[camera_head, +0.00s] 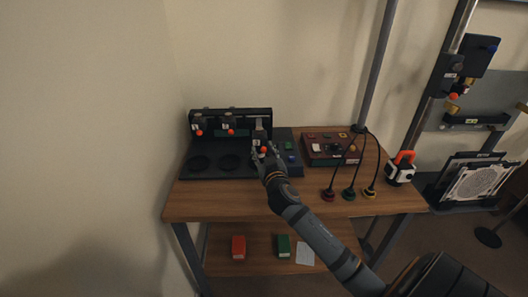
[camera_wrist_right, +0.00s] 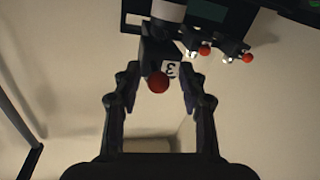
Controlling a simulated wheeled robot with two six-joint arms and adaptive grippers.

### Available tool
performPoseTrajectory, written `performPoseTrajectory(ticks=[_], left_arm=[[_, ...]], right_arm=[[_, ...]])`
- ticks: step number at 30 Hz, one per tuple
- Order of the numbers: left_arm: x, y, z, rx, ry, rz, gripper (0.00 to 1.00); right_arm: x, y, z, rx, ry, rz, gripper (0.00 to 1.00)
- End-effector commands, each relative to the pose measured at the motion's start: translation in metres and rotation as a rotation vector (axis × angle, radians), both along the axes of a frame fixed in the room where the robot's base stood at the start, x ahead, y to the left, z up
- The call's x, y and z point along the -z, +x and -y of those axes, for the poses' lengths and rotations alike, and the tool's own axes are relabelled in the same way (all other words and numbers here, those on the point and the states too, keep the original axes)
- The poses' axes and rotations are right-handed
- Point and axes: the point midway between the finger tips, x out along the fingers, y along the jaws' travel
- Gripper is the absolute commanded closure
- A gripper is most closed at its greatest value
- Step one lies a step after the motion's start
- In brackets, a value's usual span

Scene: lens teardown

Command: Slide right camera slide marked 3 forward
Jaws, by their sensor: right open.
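The camera slide marked 3 (camera_wrist_right: 169,70) is a dark block with a white label and a red ball knob (camera_wrist_right: 158,83). In the wrist view it stands between the fingertips of my right gripper (camera_wrist_right: 158,95), with gaps at both sides. My right gripper (camera_head: 265,154) is open and reaches the rightmost of three stations on the black fixture (camera_head: 232,170) in the head view. There the red knob (camera_head: 264,149) shows between the fingers, and the gripper partly hides the slide. My left gripper is not in view.
Two other slides with red knobs (camera_head: 198,133) (camera_head: 231,132) stand left of it. A dark red control box (camera_head: 331,146) with buttons is to the right on the wooden table (camera_head: 230,205). Several cables on coloured bases and an orange-handled device (camera_head: 400,171) stand further right.

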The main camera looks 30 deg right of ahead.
Motion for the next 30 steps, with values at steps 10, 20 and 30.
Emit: performPoseTrajectory(ticks=[10,20,30], left_arm=[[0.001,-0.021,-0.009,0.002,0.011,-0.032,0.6],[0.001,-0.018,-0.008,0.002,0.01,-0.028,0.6],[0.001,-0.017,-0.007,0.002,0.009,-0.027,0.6]], right_arm=[[-0.001,-0.005,-0.002,0.0,-0.002,0.0,0.56],[0.0,-0.074,-0.028,-0.002,-0.001,-0.002,0.56],[-0.001,-0.113,-0.041,0.0,0.0,0.001,0.56]])
